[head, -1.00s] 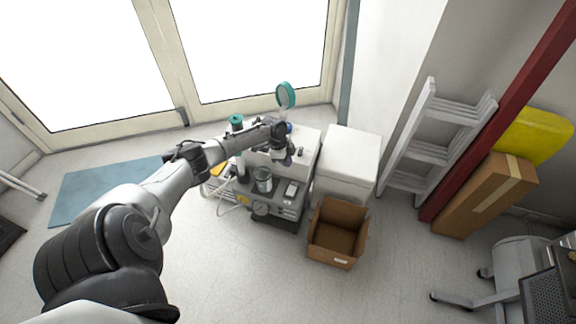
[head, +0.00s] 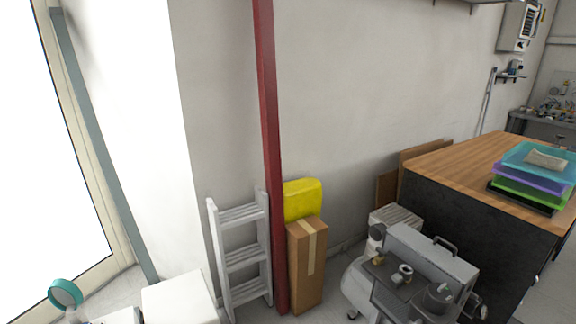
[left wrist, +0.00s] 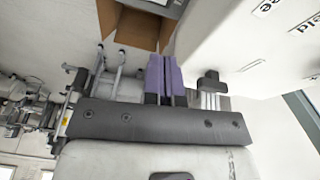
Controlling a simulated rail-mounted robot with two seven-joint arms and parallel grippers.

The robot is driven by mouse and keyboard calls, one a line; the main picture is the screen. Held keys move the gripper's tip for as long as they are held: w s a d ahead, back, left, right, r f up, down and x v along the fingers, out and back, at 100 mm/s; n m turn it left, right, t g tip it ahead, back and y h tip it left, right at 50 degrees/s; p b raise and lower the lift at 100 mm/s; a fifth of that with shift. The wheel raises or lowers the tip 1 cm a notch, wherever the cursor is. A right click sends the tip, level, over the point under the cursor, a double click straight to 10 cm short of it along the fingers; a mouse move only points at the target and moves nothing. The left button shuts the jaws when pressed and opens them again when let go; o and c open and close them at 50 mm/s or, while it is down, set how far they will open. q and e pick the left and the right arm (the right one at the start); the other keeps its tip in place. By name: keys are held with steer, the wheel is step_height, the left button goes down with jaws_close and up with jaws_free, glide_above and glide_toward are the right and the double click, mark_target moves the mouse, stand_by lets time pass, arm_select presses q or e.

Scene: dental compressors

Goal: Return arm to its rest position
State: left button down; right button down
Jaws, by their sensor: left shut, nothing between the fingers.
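My left gripper (left wrist: 165,76) shows in the left wrist view. Its purple fingers are together, with nothing between them. Its tips point towards an open cardboard box (left wrist: 130,28) and a white cabinet (left wrist: 225,35) with lettering on its side. Metal fittings (left wrist: 32,108) of some equipment show at the left of that view, apart from the fingers. In the head view my left arm cannot be made out clearly. My right gripper is in neither view.
In the head view, a white stepladder (head: 243,255), a red post (head: 270,150) and a tall cardboard box (head: 307,265) stand by the wall. A wheeled compressor (head: 430,270) is at right, near a wooden-topped bench (head: 480,165) carrying coloured trays (head: 535,178).

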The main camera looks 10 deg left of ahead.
arm_select(q)
steer(key=w+d+r+n+t+y, duration=0.1)
steer(key=w+d+r+n+y, duration=0.4)
steer(key=d+r, duration=0.6)
steer(key=s+d+r+m+t+p, duration=0.1)
steer(key=s+d+r+t+p, duration=0.2)
steer(key=d, duration=0.4)
steer(key=s+d+r+t+p, duration=0.1)
steer(key=d+r+p, duration=0.1)
steer(key=d+r, duration=0.4)
steer(key=s+d+r+h+p, duration=0.1)
steer(key=s+d+r+p, duration=0.45)
steer(key=s+d, duration=0.5)
steer(key=s+d+f+n+g+h+p, duration=0.1)
steer(key=s+d+g+p, duration=0.1)
steer(key=s+p, duration=0.35)
steer(key=s+d+f+n+g+h+p, duration=0.1)
steer(key=s+d+g+p, duration=0.15)
steer(key=s, duration=0.55)
step_height(320, 180, up, 37)
steer(key=t+p, duration=0.1)
steer(key=p, duration=3.5)
steer(key=shift+w+d, duration=0.15)
steer(key=shift+w, duration=0.05)
steer(key=shift+r, duration=0.1)
